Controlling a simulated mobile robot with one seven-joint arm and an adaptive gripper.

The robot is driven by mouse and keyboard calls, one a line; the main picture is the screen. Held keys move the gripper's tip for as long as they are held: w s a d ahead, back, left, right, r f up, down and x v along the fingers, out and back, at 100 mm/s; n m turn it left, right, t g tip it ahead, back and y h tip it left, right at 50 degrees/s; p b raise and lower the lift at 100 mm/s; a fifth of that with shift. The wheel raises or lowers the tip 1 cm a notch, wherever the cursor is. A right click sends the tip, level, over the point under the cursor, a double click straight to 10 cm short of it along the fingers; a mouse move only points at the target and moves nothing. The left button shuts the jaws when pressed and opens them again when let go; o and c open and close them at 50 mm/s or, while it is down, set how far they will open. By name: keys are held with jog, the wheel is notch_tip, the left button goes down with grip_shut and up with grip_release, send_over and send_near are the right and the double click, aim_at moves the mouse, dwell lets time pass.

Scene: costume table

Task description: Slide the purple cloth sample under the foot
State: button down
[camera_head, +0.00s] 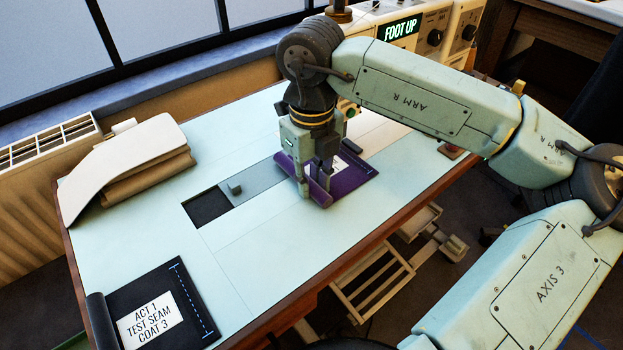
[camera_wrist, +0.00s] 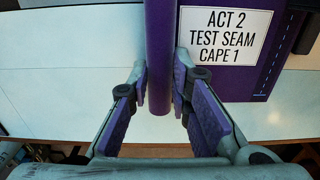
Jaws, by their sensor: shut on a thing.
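The purple cloth sample (camera_head: 360,182) lies flat on the pale table under my gripper, with a rolled edge toward the left. In the wrist view the purple cloth (camera_wrist: 272,75) carries a white label reading "ACT 2 TEST SEAM CAPE 1" and a dashed blue line near its right edge. My gripper (camera_head: 318,190) points down and is shut on the rolled edge; in the wrist view the fingers of my gripper (camera_wrist: 160,90) stand on both sides of the roll. The sewing machine (camera_head: 455,25) at the back shows "FOOT UP". The foot cannot be made out; my arm covers much of that area.
A black cloth sample (camera_head: 198,290) labelled "ACT 1 TEST SEAM COAT 3" lies at the table's front left. A dark rectangular opening (camera_head: 207,207) is left of the purple cloth. The table (camera_head: 270,260) is clear in front.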

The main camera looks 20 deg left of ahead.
jog(key=c, duration=1.4)
grip_release()
jog(key=shift+r, duration=0.1)
notch_tip(320, 180, up, 12)
